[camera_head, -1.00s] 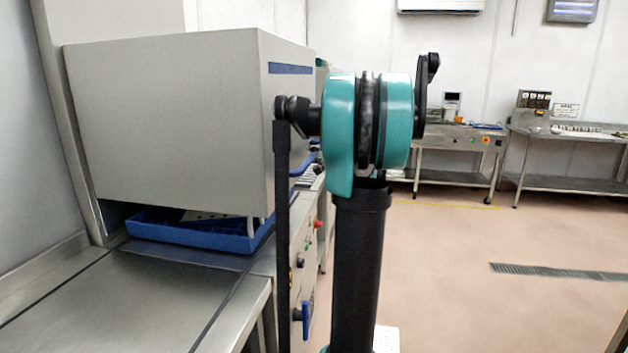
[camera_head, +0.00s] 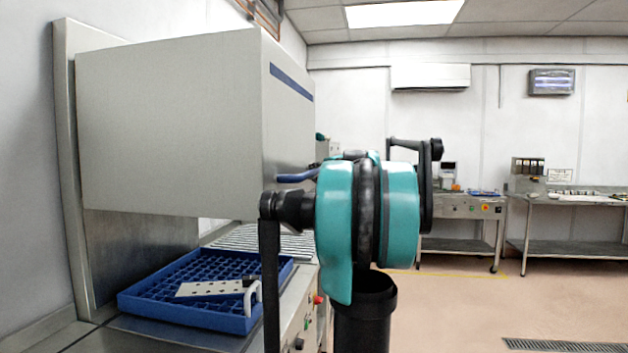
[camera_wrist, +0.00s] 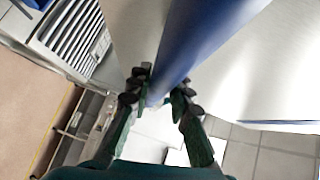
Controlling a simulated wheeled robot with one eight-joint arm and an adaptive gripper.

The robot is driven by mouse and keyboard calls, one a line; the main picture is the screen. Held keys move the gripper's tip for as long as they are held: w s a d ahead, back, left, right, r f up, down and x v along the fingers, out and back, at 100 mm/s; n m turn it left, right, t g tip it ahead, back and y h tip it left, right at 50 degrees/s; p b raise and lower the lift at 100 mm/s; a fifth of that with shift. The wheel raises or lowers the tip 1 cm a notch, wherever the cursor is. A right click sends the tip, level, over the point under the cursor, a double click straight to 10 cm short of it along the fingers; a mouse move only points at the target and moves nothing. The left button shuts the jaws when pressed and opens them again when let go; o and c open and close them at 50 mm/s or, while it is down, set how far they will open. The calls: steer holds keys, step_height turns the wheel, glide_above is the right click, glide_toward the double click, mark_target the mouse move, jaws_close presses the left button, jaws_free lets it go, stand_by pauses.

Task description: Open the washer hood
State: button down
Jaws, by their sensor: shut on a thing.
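The washer hood (camera_head: 170,125) is a large grey metal box at the left in the head view, raised well above the washer bed. A blue bar handle (camera_head: 297,177) sticks out from its side, and my arm partly hides it. In the wrist view the blue handle (camera_wrist: 212,38) runs up between the fingers of my gripper (camera_wrist: 162,97), which is shut on it. The fingertips are hidden behind my arm in the head view. Under the hood a blue rack (camera_head: 190,312) holds a perforated white plate (camera_head: 215,289) with a pale handle.
A slatted metal surface (camera_head: 262,240) lies behind the rack. Control buttons (camera_head: 318,300) are on the washer's front. Two metal tables, one nearer the middle (camera_head: 455,242) and one at the right (camera_head: 575,248), stand against the back wall. The floor at right is clear.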

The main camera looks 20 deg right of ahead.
steer(key=c, duration=1.4)
jaws_free()
steer(key=shift+o, duration=0.2)
steer(key=v, duration=1.2)
steer(key=shift+d, duration=0.15)
